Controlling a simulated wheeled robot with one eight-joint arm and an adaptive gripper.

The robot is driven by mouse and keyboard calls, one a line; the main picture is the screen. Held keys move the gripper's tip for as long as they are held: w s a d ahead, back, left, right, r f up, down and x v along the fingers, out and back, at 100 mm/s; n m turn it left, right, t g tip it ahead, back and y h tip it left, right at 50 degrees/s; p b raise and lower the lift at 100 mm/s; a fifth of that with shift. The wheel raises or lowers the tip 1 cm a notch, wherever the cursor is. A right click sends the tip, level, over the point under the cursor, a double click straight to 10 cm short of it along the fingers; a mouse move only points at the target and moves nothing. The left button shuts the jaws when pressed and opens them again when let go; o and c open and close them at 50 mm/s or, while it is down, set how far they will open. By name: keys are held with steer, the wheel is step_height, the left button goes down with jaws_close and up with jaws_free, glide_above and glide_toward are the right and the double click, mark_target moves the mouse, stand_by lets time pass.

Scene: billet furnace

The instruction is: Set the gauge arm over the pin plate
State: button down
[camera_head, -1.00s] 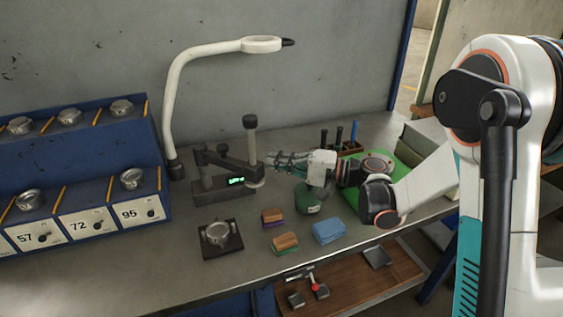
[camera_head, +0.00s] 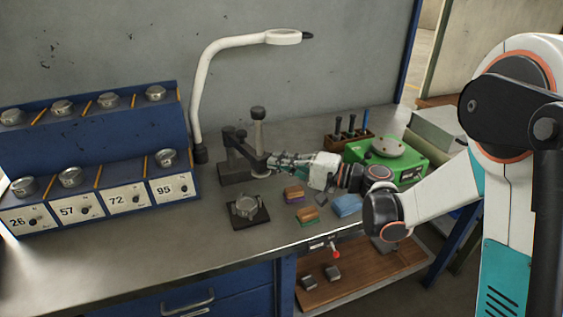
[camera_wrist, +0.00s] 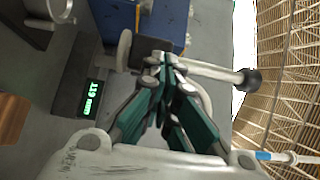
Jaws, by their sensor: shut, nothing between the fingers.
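The gauge stands on the bench, with a dark base (camera_head: 236,174), a dark gauge arm (camera_head: 243,147) and a pale post with a black knob (camera_head: 258,113). My gripper (camera_head: 272,161) is at the arm's right end, beside the post. In the wrist view my gripper (camera_wrist: 163,62) is shut and empty, its tips close to the dark arm and pale post (camera_wrist: 210,72); I cannot tell whether they touch. The lit green display (camera_wrist: 92,98) and a pale disc (camera_wrist: 124,48) show there. I cannot make out which surface is the pin plate.
A black plate with a metal ring piece (camera_head: 248,208) lies in front of the gauge. Small blocks (camera_head: 294,193) and a blue block (camera_head: 347,205) lie right of it. A green box (camera_head: 385,158) stands behind my wrist; a lamp (camera_head: 205,90) and a blue rack (camera_head: 95,150) are left.

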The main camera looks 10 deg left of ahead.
mark_target(260, 163)
steer(key=shift+s+a, duration=1.05)
steer(key=shift+s, duration=0.05)
steer(key=shift+s+a, duration=1.05)
steer(key=shift+a, duration=0.15)
steer(key=shift+s, duration=0.1)
